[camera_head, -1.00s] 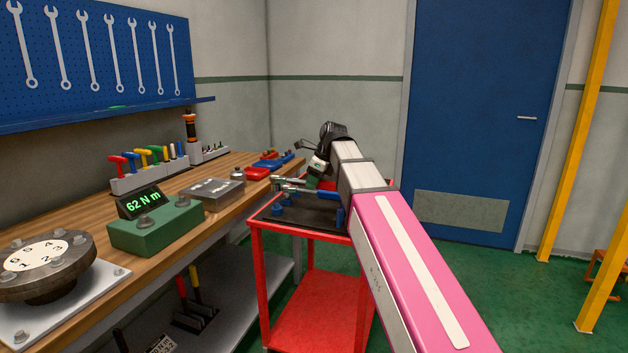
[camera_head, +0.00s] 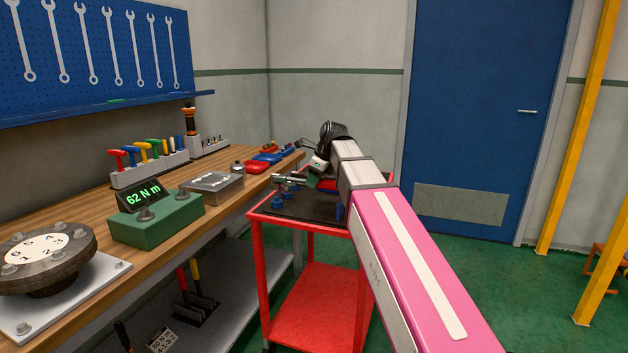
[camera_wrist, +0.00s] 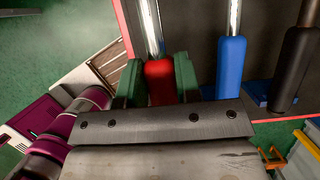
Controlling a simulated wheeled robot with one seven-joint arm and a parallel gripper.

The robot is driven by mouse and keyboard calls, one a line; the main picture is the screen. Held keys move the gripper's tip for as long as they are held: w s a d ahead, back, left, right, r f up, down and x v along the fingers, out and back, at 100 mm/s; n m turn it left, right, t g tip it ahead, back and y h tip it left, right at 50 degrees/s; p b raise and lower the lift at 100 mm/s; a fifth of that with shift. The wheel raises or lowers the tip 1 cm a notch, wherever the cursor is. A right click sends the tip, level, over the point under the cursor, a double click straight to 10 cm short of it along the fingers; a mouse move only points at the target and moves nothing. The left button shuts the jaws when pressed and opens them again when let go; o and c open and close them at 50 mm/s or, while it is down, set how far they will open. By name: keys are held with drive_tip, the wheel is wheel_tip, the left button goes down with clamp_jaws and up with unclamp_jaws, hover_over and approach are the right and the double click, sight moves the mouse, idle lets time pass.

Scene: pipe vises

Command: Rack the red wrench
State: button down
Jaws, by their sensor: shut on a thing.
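In the wrist view my gripper (camera_wrist: 158,82) has its two green fingers closed on either side of the red handle of the red wrench (camera_wrist: 160,72). The wrench's bright steel shaft runs away toward the top edge, and its head is out of that view. A blue-handled tool (camera_wrist: 230,68) and a black-handled tool (camera_wrist: 292,68) lie to its right, roughly parallel, over the dark tray. In the head view my gripper (camera_head: 313,181) is over the red cart (camera_head: 312,300), partly hidden by my arm. I cannot tell whether the red wrench touches its support.
A blue pegboard (camera_head: 95,55) with a row of silver wrenches hangs on the left wall. The wooden bench (camera_head: 185,186) carries a green torque tester (camera_head: 155,222) reading 62 N m, a dark round fixture (camera_head: 45,265) and coloured-handle tools. Blue supports (camera_head: 277,201) stand on the cart's dark mat.

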drive_tip(key=shift+f, duration=2.6)
idle(2.7)
drive_tip(key=c, duration=0.8)
unclamp_jaws()
drive_tip(key=shift+o, duration=0.2)
drive_tip(key=v, duration=1)
drive_tip(key=shift+r, duration=0.4)
drive_tip(key=shift+d, duration=0.1)
drive_tip(key=shift+s, duration=0.1)
